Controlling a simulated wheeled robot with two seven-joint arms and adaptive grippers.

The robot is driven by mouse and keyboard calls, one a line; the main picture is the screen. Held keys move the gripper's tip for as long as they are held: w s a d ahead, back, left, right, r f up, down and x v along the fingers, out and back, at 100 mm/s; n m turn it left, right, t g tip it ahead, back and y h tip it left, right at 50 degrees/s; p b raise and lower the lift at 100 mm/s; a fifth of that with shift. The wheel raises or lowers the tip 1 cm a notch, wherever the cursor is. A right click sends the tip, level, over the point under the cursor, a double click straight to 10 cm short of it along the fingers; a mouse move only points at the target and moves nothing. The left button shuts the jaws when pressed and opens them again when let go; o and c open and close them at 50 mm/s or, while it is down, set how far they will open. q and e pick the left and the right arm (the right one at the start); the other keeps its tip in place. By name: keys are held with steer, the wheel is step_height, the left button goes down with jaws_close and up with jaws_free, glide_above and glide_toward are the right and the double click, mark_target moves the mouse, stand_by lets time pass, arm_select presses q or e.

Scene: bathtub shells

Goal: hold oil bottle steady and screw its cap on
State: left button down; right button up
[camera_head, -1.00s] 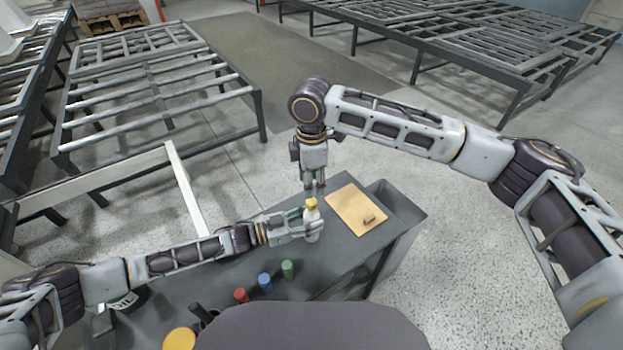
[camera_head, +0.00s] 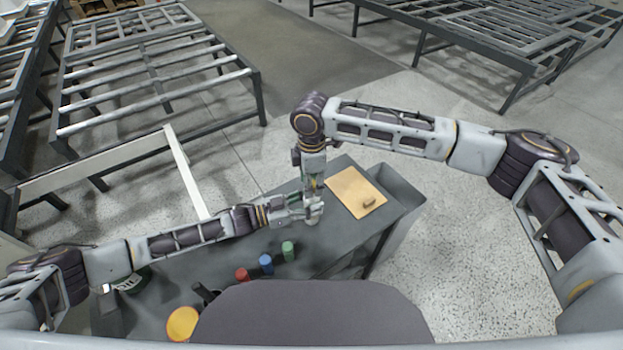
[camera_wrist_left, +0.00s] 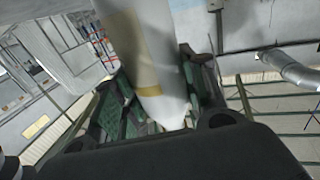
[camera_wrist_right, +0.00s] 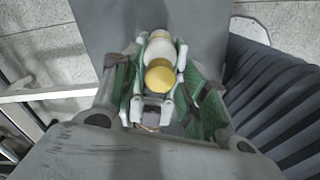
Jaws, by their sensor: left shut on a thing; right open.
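The oil bottle is white with a pale label in the left wrist view (camera_wrist_left: 128,45), upright in the head view (camera_head: 312,221). My left gripper (camera_head: 311,211) is shut on its body above the table. The round yellow cap (camera_wrist_right: 160,77) shows from above in the right wrist view, at the top of the bottle. I cannot tell how tightly it sits. My right gripper (camera_head: 313,187) points down over the bottle, its fingers open on both sides of the cap. In the head view the two grippers hide the cap and most of the bottle.
A wooden board (camera_head: 350,188) with a small brown piece lies right of the grippers on the grey table (camera_head: 215,268). Red (camera_head: 242,274), blue (camera_head: 266,263) and green (camera_head: 288,250) cylinders stand nearer. A yellow round thing (camera_head: 183,323) is at front left. A grey bin (camera_head: 405,205) adjoins the right edge.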

steer(key=shift+c, duration=0.2)
jaws_close()
steer(key=shift+o, duration=0.9)
jaws_free()
steer(key=shift+r, duration=0.2)
step_height(320, 180, up, 12)
steer(key=shift+f, duration=0.15)
arm_select(q)
steer(key=c, duration=0.7)
jaws_free()
steer(key=shift+c, duration=0.2)
